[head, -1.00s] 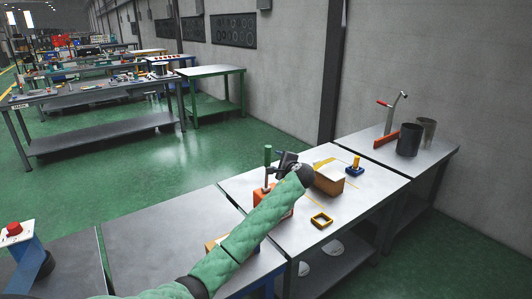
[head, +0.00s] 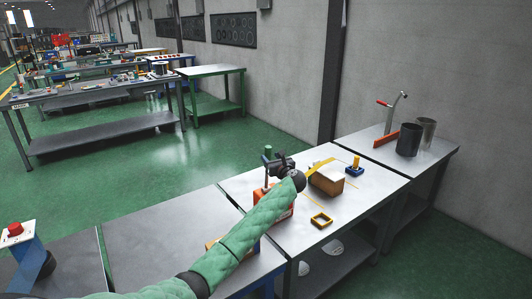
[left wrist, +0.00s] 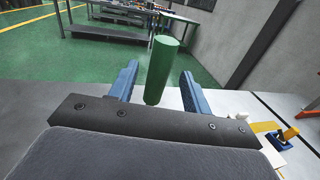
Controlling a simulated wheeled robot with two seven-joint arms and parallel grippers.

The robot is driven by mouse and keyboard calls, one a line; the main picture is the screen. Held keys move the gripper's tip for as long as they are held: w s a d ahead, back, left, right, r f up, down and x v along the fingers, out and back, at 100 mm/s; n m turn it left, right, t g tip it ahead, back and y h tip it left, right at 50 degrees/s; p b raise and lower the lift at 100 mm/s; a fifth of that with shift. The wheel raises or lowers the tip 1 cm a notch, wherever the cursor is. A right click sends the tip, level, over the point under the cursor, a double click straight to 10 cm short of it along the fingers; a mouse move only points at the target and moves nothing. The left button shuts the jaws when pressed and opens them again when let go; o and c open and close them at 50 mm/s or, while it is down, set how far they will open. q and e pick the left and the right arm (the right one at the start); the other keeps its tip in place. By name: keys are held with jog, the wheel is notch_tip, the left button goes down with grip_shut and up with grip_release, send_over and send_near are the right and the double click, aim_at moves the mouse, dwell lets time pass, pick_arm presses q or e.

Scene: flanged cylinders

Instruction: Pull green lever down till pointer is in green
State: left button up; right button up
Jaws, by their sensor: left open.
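The green lever (head: 268,151) stands about upright above an orange-red base (head: 284,214) on the near table, which my left arm partly covers. My left gripper (head: 279,164) is right beside the lever's grip. In the left wrist view the green grip (left wrist: 161,72) stands between the two blue fingers of my left gripper (left wrist: 160,78), which are spread apart, with a visible gap on each side. The pointer and its green zone cannot be made out. My right gripper is out of view.
Dark cups (head: 409,140) stand on the far right table. A red button stand (head: 15,229) is at the left.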

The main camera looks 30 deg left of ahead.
aim_at(266, 153)
pick_arm(q)
jog(key=shift+p+x, duration=0.85)
jog(key=shift+x, duration=2.15)
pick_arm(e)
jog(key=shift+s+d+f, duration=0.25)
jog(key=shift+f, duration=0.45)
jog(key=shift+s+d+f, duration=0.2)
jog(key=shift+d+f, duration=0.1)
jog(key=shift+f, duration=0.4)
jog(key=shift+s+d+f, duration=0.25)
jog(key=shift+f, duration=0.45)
pick_arm(q)
jog(key=shift+c, duration=0.4)
grip_shut()
jog(key=shift+d, duration=0.1)
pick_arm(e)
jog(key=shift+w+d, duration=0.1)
